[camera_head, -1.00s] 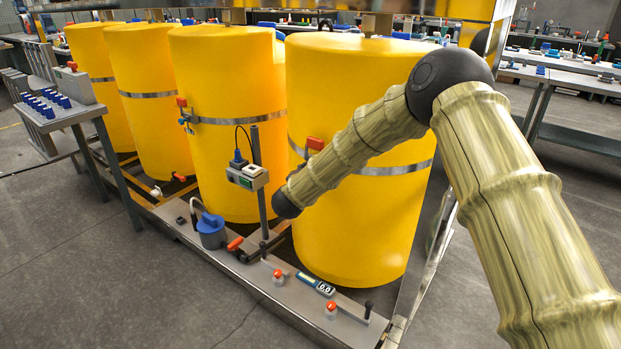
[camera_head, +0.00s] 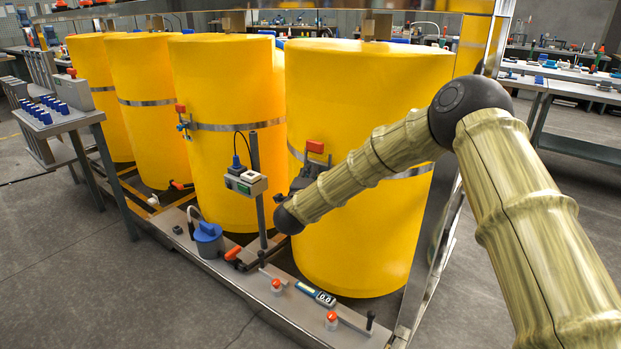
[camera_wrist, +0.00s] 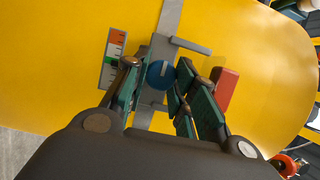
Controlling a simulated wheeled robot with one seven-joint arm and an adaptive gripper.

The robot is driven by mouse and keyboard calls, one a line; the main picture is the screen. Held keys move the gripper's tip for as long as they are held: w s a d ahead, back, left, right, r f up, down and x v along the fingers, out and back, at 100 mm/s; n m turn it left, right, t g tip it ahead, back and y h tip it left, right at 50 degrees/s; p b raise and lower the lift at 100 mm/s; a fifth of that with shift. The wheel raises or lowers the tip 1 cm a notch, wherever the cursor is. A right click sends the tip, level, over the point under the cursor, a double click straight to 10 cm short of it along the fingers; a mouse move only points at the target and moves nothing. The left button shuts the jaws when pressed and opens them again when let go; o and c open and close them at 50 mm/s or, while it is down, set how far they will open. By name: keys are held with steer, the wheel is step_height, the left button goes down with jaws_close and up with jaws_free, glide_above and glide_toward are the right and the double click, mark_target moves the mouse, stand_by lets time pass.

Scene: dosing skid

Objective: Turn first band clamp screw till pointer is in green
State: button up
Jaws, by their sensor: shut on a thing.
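The band clamp screw has a round blue head (camera_wrist: 161,75) with a pale slot, on the metal band (camera_wrist: 168,22) around the yellow tank (camera_wrist: 75,50). My gripper (camera_wrist: 160,76) is shut on this blue head, with a finger on each side of it in the wrist view. A scale plate (camera_wrist: 115,45) with orange, white and green parts lies left of the screw. The left finger is close beside its green part, and I cannot make out the pointer. In the head view my gripper (camera_head: 308,174) is at the band of the nearest tank, partly behind my arm; the screw is hidden there.
A red block (camera_wrist: 226,90) sits close right of the gripper. A similar clamp (camera_head: 182,122) is on the neighbouring tank. A post with a small box (camera_head: 246,181) stands left of my wrist. The skid's front ledge holds a blue pump (camera_head: 208,238) and a display (camera_head: 316,294).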

steer(key=o, duration=1)
steer(key=shift+o, duration=0.2)
steer(key=v, duration=1.2)
steer(key=shift+f, duration=0.1)
